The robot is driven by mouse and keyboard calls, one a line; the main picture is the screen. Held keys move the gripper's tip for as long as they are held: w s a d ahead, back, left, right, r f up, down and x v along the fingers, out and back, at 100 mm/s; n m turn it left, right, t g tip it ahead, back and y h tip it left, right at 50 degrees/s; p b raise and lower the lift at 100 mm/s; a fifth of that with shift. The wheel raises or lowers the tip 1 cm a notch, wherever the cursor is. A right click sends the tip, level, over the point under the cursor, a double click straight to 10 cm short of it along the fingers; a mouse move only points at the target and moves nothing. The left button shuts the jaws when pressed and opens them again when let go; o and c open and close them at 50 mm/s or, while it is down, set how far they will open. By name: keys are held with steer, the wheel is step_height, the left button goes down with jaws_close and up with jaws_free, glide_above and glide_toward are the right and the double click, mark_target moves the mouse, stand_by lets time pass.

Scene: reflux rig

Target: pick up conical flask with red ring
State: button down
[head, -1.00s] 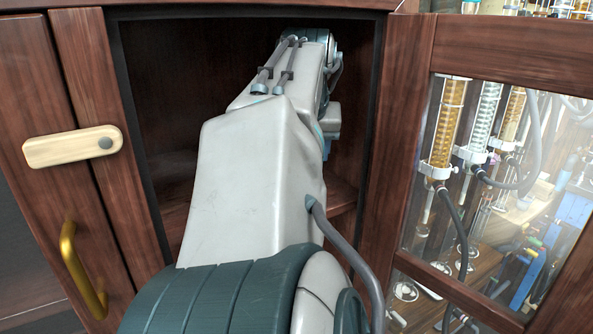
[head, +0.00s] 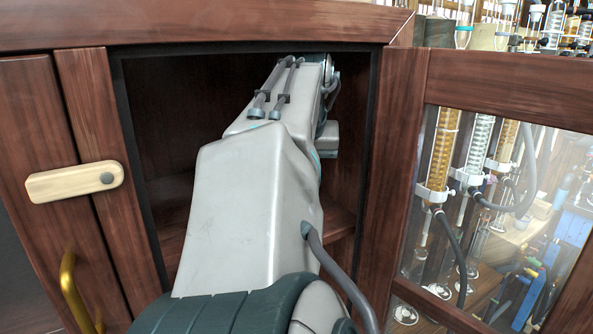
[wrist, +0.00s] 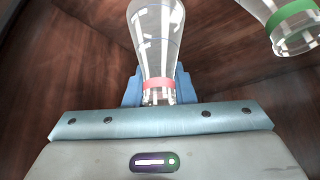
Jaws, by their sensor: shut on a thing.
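The conical flask with a red ring (wrist: 157,45) shows in the wrist view, clear glass, with the red ring (wrist: 158,84) around its neck. My gripper (wrist: 159,92) is shut on the flask at its neck, with a blue finger on each side. The flask's far end runs out of the top of the wrist view. In the head view my arm reaches into the open cabinet, and it hides my gripper and the flask.
A second clear glass piece with a green ring (wrist: 291,20) is at the upper right in the wrist view, apart from the held flask. Cabinet walls (head: 160,100) close in around my arm. The glazed door (head: 500,210) stands open at the right.

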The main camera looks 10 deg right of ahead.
steer(key=s+a+b, duration=0.2)
steer(key=s+b, duration=0.4)
steer(key=s, duration=0.1)
steer(key=s+a+b, duration=0.2)
steer(key=s+b, duration=0.4)
steer(key=s, duration=0.2)
steer(key=shift+s+a+f+b, duration=0.2)
steer(key=shift+a+f+b, duration=0.1)
steer(key=shift+f+b, duration=0.05)
steer(key=s+b, duration=0.1)
steer(key=b, duration=0.3)
steer(key=shift+s+a+r, duration=0.15)
steer(key=shift+s+r, duration=0.05)
steer(key=shift+s, duration=0.15)
